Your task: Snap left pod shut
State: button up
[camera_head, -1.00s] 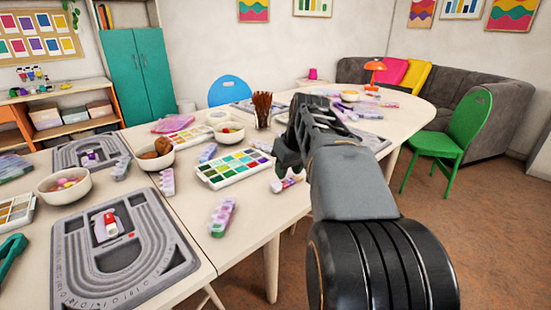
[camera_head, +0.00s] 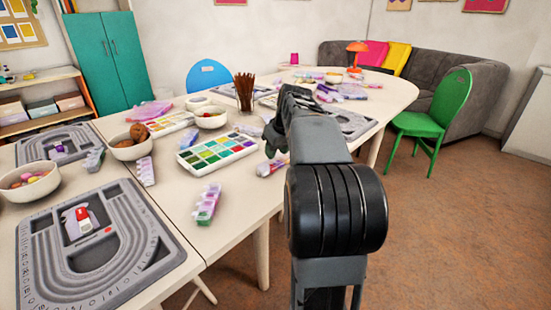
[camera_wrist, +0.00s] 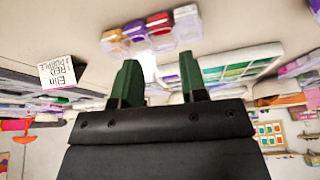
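Several small bead pods with compartments lie on the white table. In the head view, a pink and green pod (camera_head: 207,203) lies in front of the paint-like palette, a pale pod (camera_head: 145,171) lies to its left, and another pod (camera_head: 270,166) lies beside my gripper (camera_head: 276,140). In the wrist view, a pod (camera_wrist: 152,32) with orange, purple and red compartments is beyond my fingertips, apart from them. Which pod this is, and whether its lids are open, I cannot tell. My gripper's green fingers (camera_wrist: 160,72) are spread, with nothing between them.
Grey bead boards (camera_head: 30,255) lie at the left, the nearest holding a red and white piece (camera_head: 82,214). The colour palette (camera_head: 217,152), bowls (camera_head: 130,150) and a brown stick holder (camera_head: 245,92) crowd the table. A lettered card (camera_wrist: 57,72) shows in the wrist view.

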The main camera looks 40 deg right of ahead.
jog(key=shift+x, duration=0.85)
jog(key=shift+c, duration=0.2)
grip_shut()
